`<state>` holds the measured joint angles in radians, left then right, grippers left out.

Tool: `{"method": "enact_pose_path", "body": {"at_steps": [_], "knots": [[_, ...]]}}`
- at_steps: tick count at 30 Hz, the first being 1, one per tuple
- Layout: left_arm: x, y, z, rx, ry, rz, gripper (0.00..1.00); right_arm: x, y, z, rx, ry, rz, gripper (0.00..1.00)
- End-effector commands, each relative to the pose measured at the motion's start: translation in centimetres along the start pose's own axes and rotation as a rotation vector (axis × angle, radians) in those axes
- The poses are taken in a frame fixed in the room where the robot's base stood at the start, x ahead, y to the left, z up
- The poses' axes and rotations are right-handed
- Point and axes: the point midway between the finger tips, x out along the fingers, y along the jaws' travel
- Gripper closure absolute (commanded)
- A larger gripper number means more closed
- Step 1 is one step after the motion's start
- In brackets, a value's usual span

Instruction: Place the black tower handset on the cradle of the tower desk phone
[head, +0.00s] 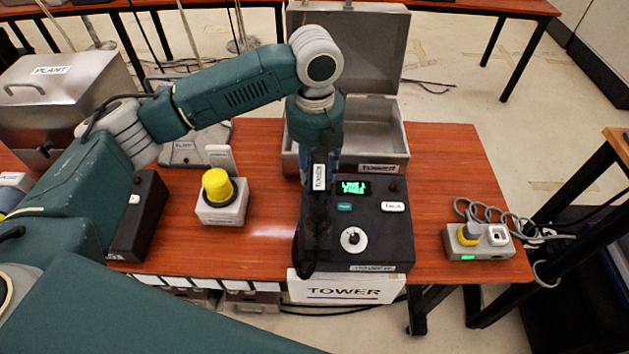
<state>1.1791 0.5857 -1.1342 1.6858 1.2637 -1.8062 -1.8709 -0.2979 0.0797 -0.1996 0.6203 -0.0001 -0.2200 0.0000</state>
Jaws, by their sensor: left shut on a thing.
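The tower desk phone (378,240) is a black box with a lit green display, two buttons and a white dial, at the middle of the table's front edge. A white TOWER sign (350,290) is at its front. My left gripper (325,165) points down over the phone's back left and is shut on the black tower handset (316,220). The handset lies lengthwise along the phone's left side, with a white TOWER label near its far end. It hides the cradle beneath. I cannot tell whether it touches the cradle. My right gripper is out of view.
An open metal case (391,125) stands behind the phone. A yellow button on a white box (222,205) is to the left, beside a dark box (140,220). A grey box with a coiled cable (482,250) is at right. The table (455,170) is bare at back right.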

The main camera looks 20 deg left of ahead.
Motion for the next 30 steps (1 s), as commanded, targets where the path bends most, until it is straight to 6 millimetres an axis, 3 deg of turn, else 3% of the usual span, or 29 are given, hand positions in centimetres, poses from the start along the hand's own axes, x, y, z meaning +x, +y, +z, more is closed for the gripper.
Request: {"method": "enact_pose_path", "body": {"at_steps": [5, 12, 23, 24, 26, 30], "knots": [[1.2, 0.0, 0.0, -0.001, 0.001, 0.001, 0.94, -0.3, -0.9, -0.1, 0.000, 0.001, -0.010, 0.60], [4.4, 0.1, 0.0, 0.000, 0.000, 0.001, 0.94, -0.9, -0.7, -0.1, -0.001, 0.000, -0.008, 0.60], [4.9, 0.0, 0.0, 0.000, 0.000, 0.000, 0.94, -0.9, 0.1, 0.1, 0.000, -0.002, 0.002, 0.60], [5.0, 0.0, 0.0, 0.000, 0.000, 0.000, 0.54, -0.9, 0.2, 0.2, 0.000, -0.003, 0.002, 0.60], [5.0, 0.0, 0.0, 0.000, 0.000, 0.000, 0.42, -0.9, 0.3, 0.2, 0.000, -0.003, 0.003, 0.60], [5.0, 0.0, 0.0, 0.000, 0.000, 0.000, 0.41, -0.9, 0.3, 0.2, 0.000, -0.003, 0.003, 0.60]]}}
